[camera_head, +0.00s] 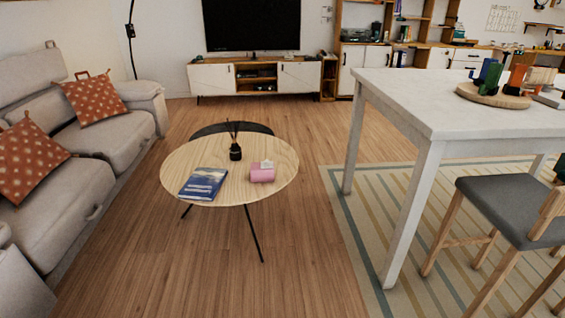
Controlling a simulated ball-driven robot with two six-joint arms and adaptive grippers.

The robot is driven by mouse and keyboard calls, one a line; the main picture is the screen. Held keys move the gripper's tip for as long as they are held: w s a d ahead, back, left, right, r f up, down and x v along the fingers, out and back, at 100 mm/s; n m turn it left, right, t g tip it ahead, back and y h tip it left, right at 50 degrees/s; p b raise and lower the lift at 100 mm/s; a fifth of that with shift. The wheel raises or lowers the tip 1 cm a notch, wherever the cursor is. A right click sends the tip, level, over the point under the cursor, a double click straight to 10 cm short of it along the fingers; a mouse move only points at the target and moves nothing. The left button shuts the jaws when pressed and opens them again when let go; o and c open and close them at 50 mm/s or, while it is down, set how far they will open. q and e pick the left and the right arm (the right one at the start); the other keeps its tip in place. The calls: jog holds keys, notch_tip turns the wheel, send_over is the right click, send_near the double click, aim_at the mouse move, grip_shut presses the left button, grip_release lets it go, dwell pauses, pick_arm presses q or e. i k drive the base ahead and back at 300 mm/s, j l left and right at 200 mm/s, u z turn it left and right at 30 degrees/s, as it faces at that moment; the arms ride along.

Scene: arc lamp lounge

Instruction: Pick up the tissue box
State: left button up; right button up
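A small pink tissue box (262,174) with a white tissue on top sits on the right part of a round wooden coffee table (228,188). The table stands a little left of the middle of the head camera view, some way off. Nothing covers the box from this side. Neither of my grippers shows in the view.
A blue book (203,184) and a dark reed diffuser (235,152) share the coffee table. A grey sofa (62,185) lies left, a white table (430,112) and grey-seated chair (515,205) right. Wooden floor (205,275) is clear in front.

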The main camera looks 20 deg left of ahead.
aim_at(257, 174)
jog(key=i+j+u, duration=0.2)
jog(key=i+j, duration=0.2)
jog(key=i+j+u, duration=0.15)
jog(key=i+j, duration=0.2)
jog(key=i, duration=0.15)
jog(key=i+j+u, duration=0.35)
jog(key=i+j, duration=0.8)
jog(key=j, duration=0.2)
jog(key=i+j, duration=0.35)
jog(key=j, duration=0.3)
